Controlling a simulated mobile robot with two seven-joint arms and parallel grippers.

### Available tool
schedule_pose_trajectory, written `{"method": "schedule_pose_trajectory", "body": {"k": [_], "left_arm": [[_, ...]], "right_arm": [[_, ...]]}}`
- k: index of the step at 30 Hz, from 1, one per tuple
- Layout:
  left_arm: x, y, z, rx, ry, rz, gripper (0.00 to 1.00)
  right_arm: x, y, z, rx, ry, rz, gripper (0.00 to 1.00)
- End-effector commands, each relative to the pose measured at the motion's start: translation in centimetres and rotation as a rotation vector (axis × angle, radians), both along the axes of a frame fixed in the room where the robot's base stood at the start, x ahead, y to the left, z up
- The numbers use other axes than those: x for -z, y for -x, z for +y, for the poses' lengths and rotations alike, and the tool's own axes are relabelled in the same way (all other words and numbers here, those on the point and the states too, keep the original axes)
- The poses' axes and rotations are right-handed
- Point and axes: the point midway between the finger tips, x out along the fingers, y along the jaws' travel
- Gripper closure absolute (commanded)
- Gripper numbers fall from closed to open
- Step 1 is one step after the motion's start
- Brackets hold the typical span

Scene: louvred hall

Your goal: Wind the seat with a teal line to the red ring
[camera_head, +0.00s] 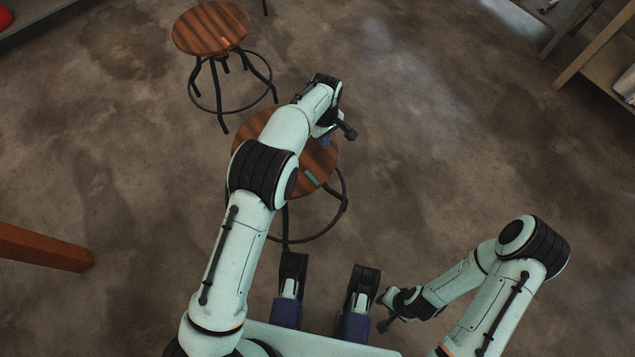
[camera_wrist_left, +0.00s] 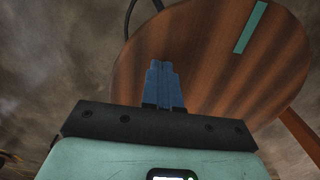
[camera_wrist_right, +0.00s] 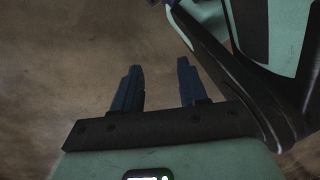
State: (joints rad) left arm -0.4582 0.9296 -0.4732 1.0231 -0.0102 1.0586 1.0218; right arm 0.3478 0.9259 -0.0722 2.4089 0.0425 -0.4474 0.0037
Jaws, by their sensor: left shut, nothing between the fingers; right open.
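The seat with the teal line is the round wooden top of the nearer stool (camera_head: 323,158). Its teal line (camera_head: 312,178) lies near the seat's front right edge. The seat (camera_wrist_left: 215,65) and teal line (camera_wrist_left: 250,28) also show in the left wrist view. My left gripper (camera_head: 324,141) is shut and empty at the seat, its blue fingertips (camera_wrist_left: 163,66) over the wood in the left wrist view. Whether they touch it I cannot tell. My left arm hides much of the seat. My right gripper (camera_wrist_right: 158,66) is open and empty above bare floor. I see no red ring.
Another round wooden stool (camera_head: 210,28) with a pale orange mark (camera_head: 225,42) stands behind to the left. A wooden beam (camera_head: 42,248) reaches in at the left. A shelf (camera_head: 600,55) stands at the upper right. The floor right of the nearer stool is clear.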

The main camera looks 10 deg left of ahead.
Motion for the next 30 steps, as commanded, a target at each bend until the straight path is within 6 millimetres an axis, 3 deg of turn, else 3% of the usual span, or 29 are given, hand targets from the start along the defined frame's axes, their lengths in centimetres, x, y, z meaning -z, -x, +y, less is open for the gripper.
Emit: {"method": "schedule_pose_trajectory", "body": {"k": [5, 15, 30], "left_arm": [[0.0, -0.6, 0.1, 0.000, 0.000, -0.001, 1.00], [-0.3, -0.6, 0.1, 0.001, 0.000, -0.001, 1.00], [-6.3, -0.5, 0.1, 0.001, 0.000, -0.003, 1.00]], "right_arm": [[0.8, 1.5, -0.2, 0.005, -0.003, 0.048, 0.57], [0.6, 1.5, -0.2, 0.004, -0.003, 0.048, 0.57], [-2.2, 1.8, -0.2, 0.003, -0.003, 0.044, 0.57]]}}
